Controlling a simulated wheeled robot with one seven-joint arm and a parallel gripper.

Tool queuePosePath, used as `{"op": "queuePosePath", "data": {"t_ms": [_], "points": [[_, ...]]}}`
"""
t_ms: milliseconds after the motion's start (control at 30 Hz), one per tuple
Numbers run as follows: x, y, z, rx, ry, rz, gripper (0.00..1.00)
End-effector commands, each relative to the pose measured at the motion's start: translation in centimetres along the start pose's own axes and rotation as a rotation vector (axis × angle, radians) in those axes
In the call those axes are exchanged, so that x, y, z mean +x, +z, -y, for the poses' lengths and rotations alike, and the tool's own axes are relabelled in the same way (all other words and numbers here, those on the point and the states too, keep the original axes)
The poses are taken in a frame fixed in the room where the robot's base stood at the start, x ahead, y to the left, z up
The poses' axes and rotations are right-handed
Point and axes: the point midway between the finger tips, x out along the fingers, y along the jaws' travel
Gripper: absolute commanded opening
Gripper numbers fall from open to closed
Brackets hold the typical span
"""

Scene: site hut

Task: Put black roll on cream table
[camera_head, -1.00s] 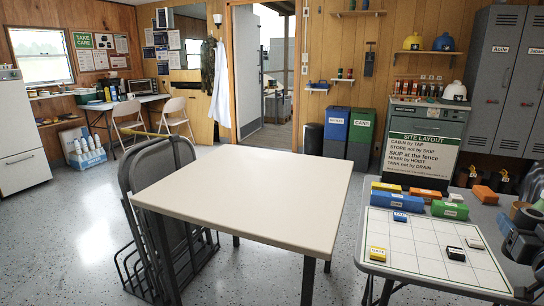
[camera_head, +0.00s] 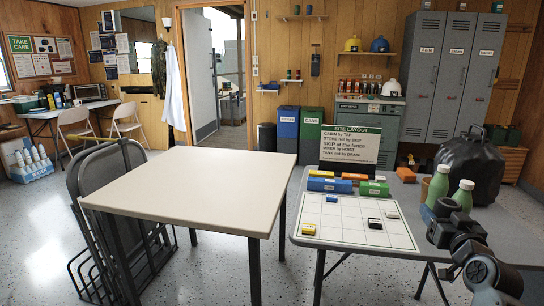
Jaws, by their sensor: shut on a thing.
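The cream table (camera_head: 190,188) stands left of centre, its top bare and flat. My gripper (camera_head: 440,222) is at the right, over the right part of the grey table and well apart from the cream table. It is shut on a small dark rounded thing, which I take to be the black roll (camera_head: 446,207). The dark jaws and the dark roll blend together, so its exact outline and the grip on it are hard to make out.
The grey table (camera_head: 300,253) holds a white grid board (camera_head: 345,222) with small blocks, coloured boxes, a site layout sign (camera_head: 352,146), green bottles (camera_head: 438,184) and a black bag (camera_head: 471,166). Dark folded chairs (camera_head: 105,170) lean at the cream table's left. A floor gap separates the tables.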

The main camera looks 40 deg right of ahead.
Motion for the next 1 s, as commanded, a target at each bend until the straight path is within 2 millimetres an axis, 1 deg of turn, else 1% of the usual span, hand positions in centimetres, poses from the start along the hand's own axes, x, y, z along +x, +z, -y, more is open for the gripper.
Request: {"op": "queuePosePath", "data": {"t_ms": [33, 167, 267, 367, 500, 567, 600, 667, 700, 767, 800, 867, 900, 967, 1000], "points": [[0.1, 0.3, 1.1, 0.0, -0.016, 0.0, 0.26], [0.3, 1.4, 3.7, 0.0, -0.051, 0.002, 0.26], [0.3, 2.4, 6.2, 0.0, -0.085, 0.002, 0.26], [0.1, 3.7, 9.6, 0.0, -0.131, 0.002, 0.26], [-1.0, 6.1, 15.2, 0.0, -0.209, 0.004, 0.26], [-1.6, 7.1, 17.4, -0.001, -0.241, 0.004, 0.26], [-2.1, 7.8, 18.8, -0.001, -0.263, 0.004, 0.26], [-2.9, 8.7, 20.9, -0.001, -0.294, 0.003, 0.26], [-3.6, 9.3, 22.3, -0.001, -0.316, 0.003, 0.26], [-4.6, 10.3, 24.2, -0.003, -0.348, 0.003, 0.26], [-5.4, 11.0, 25.6, -0.003, -0.372, 0.004, 0.26], [-6.9, 12.1, 27.9, -0.003, -0.412, 0.003, 0.26], [-8.1, 13.0, 29.4, -0.003, -0.442, 0.005, 0.26], [-10.1, 14.2, 31.7, -0.004, -0.489, 0.005, 0.26], [-11.4, 15.0, 33.0, -0.003, -0.519, 0.005, 0.26]]}}
